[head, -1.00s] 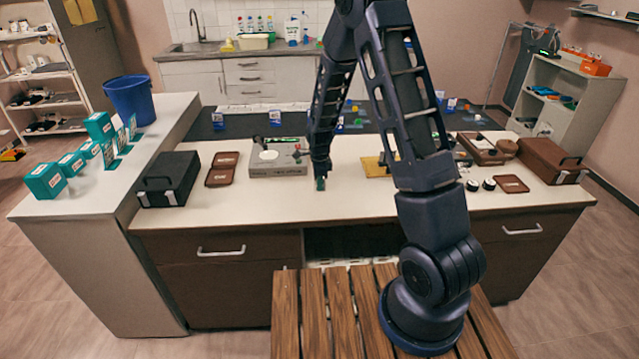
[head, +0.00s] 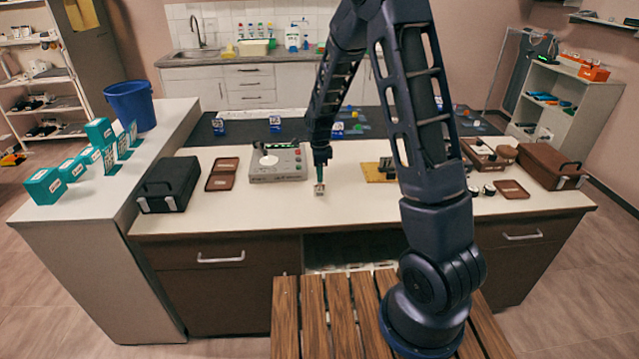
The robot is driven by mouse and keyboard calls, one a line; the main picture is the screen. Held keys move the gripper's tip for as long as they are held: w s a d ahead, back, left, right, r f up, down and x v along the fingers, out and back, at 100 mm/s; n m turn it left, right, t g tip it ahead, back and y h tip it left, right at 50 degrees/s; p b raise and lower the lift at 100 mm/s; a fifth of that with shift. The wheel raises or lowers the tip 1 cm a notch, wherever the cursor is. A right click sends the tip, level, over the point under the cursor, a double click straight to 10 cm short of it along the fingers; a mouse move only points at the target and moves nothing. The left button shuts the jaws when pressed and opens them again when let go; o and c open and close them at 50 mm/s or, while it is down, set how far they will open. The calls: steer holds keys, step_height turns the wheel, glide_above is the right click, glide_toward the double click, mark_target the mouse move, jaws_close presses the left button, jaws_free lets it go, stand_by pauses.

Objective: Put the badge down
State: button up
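My gripper (head: 320,176) points straight down over the white counter (head: 345,205), near its middle, to the right of the grey device. A small pale square piece with a darker mark, which I take for the badge (head: 319,189), is at the fingertips. The gripper appears shut on it. The badge is close to the counter top; whether it touches cannot be told. The fingers are very small in this view.
A grey device (head: 278,163) and a brown tray (head: 221,176) lie to the left, with a black case (head: 168,185) beyond. A yellow board (head: 376,172) lies to the right, partly behind my arm. A brown case (head: 545,166) stands far right. The counter's front strip is clear.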

mark_target(320, 184)
step_height(320, 184, up, 5)
steer(key=shift+f, duration=0.2)
steer(key=s+d+r+n+t+y, duration=0.1)
steer(key=s+d+r+n, duration=0.4)
steer(key=r, duration=0.4)
steer(key=s+d+r+n+t, duration=0.1)
steer(key=s+d+r+n, duration=0.2)
steer(key=s+d+r, duration=0.4)
steer(key=s+d+r+n+t, duration=0.1)
steer(key=s+d+r+n, duration=0.1)
steer(key=s, duration=0.4)
steer(key=s+d+r+n, duration=0.3)
steer(key=s+n, duration=0.1)
steer(key=s, duration=0.2)
steer(key=s+d+r+n+t+h, duration=0.1)
steer(key=s+d+r+n, duration=0.2)
steer(key=s, duration=0.3)
steer(key=shift+n+t, duration=0.3)
steer(key=shift+n, duration=0.2)
steer(key=shift+r, duration=0.1)
